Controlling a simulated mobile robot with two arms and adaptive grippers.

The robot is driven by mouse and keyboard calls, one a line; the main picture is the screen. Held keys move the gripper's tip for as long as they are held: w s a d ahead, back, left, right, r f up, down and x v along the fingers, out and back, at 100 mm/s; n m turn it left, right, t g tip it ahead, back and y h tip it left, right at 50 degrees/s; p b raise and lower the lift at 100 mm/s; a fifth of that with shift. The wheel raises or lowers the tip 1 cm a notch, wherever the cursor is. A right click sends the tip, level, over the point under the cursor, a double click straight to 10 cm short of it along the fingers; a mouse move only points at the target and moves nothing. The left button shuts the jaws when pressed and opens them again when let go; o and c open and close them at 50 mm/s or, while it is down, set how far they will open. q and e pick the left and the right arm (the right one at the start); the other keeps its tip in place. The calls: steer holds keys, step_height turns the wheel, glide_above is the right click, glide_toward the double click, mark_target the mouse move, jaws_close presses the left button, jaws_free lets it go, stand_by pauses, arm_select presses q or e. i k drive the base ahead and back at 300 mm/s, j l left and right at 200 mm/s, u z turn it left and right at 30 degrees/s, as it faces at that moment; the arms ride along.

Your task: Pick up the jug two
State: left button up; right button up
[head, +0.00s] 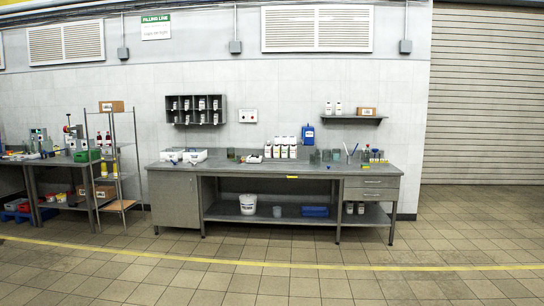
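No thing that I can pick out as jug two by a label shows; everything is far off and small. A blue jug-like container (308,134) stands at the back of the long grey workbench (225,168). Several white bottles (282,147) stand to its left, close together. A white bucket (247,204) is on the lower shelf of the bench. Neither of my grippers is in this view.
A wire shelf rack (114,160) and another bench (62,160) stand at the left. A yellow line (250,263) crosses the tiled floor, which is clear in front of the long bench. A roller shutter (490,100) closes the right side.

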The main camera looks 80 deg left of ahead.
mark_target(335, 152)
steer(key=u, duration=2.35)
steer(key=i+l+z, duration=0.1)
steer(key=i, duration=5)
